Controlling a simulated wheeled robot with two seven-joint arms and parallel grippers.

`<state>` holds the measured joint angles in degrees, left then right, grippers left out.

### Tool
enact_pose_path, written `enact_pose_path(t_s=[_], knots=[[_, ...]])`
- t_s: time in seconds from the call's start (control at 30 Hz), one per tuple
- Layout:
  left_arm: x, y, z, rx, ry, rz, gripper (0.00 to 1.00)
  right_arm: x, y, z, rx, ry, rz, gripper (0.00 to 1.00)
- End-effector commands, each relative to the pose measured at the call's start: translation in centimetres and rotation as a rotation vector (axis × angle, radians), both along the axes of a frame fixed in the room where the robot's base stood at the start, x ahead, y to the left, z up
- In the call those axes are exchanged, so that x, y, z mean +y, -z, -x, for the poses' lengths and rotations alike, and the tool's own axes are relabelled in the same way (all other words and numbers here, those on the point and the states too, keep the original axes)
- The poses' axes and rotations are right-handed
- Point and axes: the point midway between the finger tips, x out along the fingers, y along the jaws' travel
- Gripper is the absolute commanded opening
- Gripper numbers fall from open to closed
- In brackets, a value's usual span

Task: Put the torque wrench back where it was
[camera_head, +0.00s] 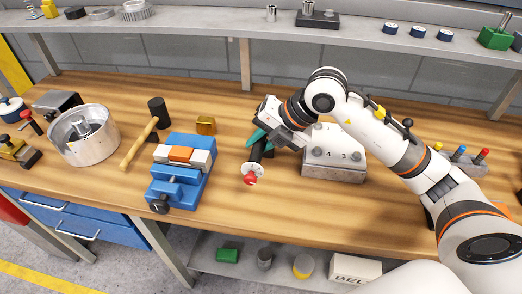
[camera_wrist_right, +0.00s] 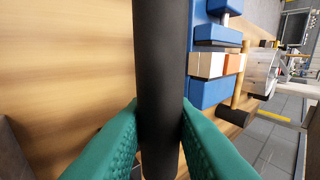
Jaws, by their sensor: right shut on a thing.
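My right gripper (camera_head: 259,139), with green fingers, is shut on the black shaft of what looks like the torque wrench (camera_head: 254,166). A pale disc and a red knob show at its lower end, close to the bench top; I cannot tell whether it touches. In the right wrist view the black shaft (camera_wrist_right: 160,70) runs between the two green fingers (camera_wrist_right: 160,135). The gripper and arm hide its upper part. My left gripper is not in view.
A grey metal block (camera_head: 335,172) with numbered positions stands just right of the gripper. The bench front between vise and block is clear.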

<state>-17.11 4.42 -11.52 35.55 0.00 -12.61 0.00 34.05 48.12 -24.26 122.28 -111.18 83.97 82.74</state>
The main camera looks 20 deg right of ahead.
Motion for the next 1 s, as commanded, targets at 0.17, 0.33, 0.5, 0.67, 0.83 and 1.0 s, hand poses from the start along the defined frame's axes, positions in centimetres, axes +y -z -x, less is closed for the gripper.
enact_pose_path(t_s=[0.17,0.33,0.5,0.67,0.83,1.0], knots=[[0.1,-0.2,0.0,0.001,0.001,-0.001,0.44,0.0,2.5,0.0,-0.001,0.001,0.000,0.00],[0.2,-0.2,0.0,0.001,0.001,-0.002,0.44,0.0,3.2,0.0,-0.005,-0.001,0.000,0.00],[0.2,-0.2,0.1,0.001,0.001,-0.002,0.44,0.0,3.2,0.0,-0.005,-0.001,0.000,0.00],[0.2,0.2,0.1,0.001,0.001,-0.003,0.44,0.0,3.6,0.0,-0.005,-0.001,0.000,0.00],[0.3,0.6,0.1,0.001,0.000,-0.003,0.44,0.0,4.1,0.0,-0.005,-0.001,0.000,0.00],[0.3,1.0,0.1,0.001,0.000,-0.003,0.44,0.0,4.5,0.0,-0.005,-0.001,0.000,0.00]])
